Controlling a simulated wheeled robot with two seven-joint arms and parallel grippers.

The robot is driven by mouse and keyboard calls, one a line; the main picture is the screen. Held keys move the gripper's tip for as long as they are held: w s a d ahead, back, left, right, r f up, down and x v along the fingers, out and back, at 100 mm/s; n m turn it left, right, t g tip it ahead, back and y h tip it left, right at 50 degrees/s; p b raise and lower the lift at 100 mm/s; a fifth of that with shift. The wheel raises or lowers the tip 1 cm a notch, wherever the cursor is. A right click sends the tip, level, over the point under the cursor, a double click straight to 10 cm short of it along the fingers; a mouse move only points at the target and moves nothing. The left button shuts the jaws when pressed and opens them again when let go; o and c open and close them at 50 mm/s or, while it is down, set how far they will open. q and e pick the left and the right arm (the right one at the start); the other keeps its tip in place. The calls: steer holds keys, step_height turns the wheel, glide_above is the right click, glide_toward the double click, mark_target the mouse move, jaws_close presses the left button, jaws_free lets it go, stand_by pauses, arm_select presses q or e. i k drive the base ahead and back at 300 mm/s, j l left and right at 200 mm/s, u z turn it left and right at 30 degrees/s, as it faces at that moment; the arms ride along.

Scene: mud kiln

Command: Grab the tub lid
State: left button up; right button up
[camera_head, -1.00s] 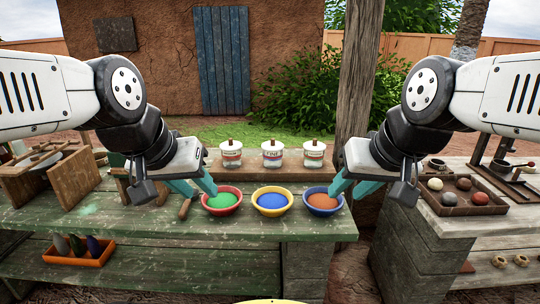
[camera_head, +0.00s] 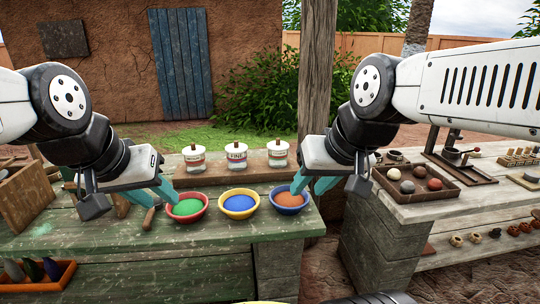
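Three white tubs with light lids and brown knobs stand in a row on a raised plank behind the bowls: a left tub (camera_head: 195,163), a middle tub (camera_head: 237,159) labelled "FINE", and a right tub (camera_head: 277,157). Each lid sits on its tub; the middle lid (camera_head: 236,146) is in clear view. My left gripper (camera_head: 160,200) has its teal fingers apart and is empty, just left of the green-powder bowl. My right gripper (camera_head: 311,186) also has its fingers apart and is empty, over the right edge of the orange-powder bowl. Neither gripper touches a tub.
The green (camera_head: 187,207), blue (camera_head: 238,203) and orange (camera_head: 288,200) powder bowls stand between my grippers on the green bench (camera_head: 215,238). A wooden post (camera_head: 316,80) rises behind the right gripper. A second bench on the right holds a tray (camera_head: 442,193) of balls.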

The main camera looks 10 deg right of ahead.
mark_target(237, 147)
steer(key=i+j, duration=0.55)
steer(key=j, duration=0.15)
steer(key=i+j+u, duration=0.1)
steer(key=i+j, duration=0.45)
steer(key=j, duration=0.15)
